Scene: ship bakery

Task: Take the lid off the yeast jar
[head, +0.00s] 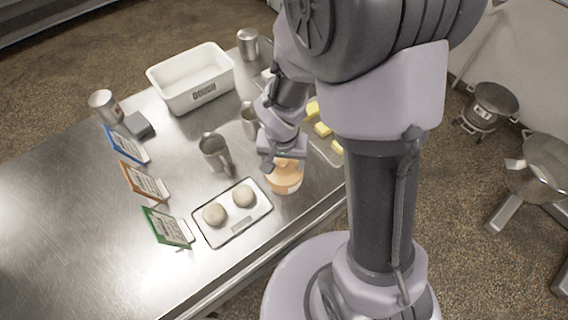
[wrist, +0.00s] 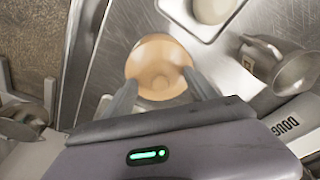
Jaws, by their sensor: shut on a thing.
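The yeast jar (head: 285,184) is a round, peach-coloured jar near the right front edge of the steel table, beside the scale. Its tan round lid (wrist: 158,58) fills the space ahead of my fingers in the wrist view. My gripper (head: 284,157) is above the jar, pointing down, and partly hides its top. In the wrist view the two fingers of my gripper (wrist: 161,84) are on either side of the lid's near part, shut on it. I cannot tell whether the lid rests on the jar or is slightly raised.
A scale tray (head: 232,232) with two dough balls lies left of the jar. A metal jug (head: 214,152), several upright cards, a white dough bin (head: 190,98) and a tray with butter pieces (head: 322,147) stand around. Bare table (head: 60,215) lies at the left.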

